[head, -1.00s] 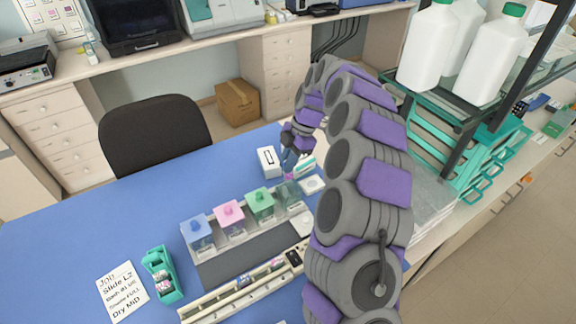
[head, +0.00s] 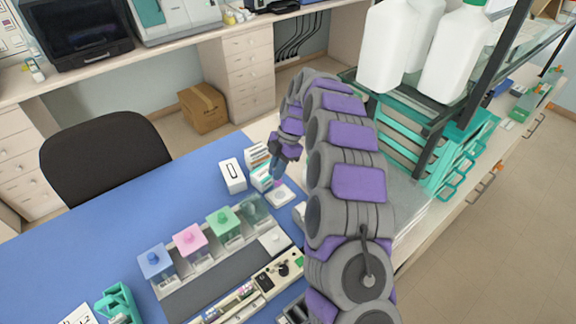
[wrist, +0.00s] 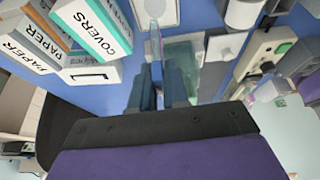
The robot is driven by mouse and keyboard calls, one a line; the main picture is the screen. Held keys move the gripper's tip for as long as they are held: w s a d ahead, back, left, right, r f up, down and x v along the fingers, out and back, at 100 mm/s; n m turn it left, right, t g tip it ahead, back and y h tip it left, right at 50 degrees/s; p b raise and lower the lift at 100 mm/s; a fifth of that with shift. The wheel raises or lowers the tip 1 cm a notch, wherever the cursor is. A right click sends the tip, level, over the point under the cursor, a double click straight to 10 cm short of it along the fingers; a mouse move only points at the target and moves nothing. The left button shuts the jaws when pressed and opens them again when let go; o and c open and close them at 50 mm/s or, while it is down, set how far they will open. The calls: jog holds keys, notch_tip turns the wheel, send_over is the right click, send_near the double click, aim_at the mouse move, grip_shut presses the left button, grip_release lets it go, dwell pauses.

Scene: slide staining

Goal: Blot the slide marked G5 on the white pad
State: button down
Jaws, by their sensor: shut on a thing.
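My gripper (wrist: 160,85) is shut on a thin glass slide (wrist: 155,45), which points away from the fingers toward the white pad (wrist: 163,12) at the top of the wrist view. In the head view my gripper (head: 276,170) is just above and behind the white pad (head: 289,200), which shows a pinkish patch. I cannot tell whether the slide touches the pad. No mark on the slide can be read.
Jars with blue (head: 155,260), pink (head: 189,238) and green (head: 223,219) lids stand in a row left of my arm. A white box (head: 232,176) and a COVERS box (wrist: 92,30) stand beside the pad.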

jog(key=shift+f, duration=0.15)
jog(key=shift+d+f, duration=0.25)
jog(key=shift+f, duration=0.25)
jog(key=shift+d+f, duration=0.1)
jog(key=shift+f, duration=1.1)
jog(key=shift+f+b, duration=0.55)
jog(key=shift+f, duration=0.05)
dwell(4.5)
jog(key=shift+r, duration=0.1)
jog(key=shift+r, duration=3.05)
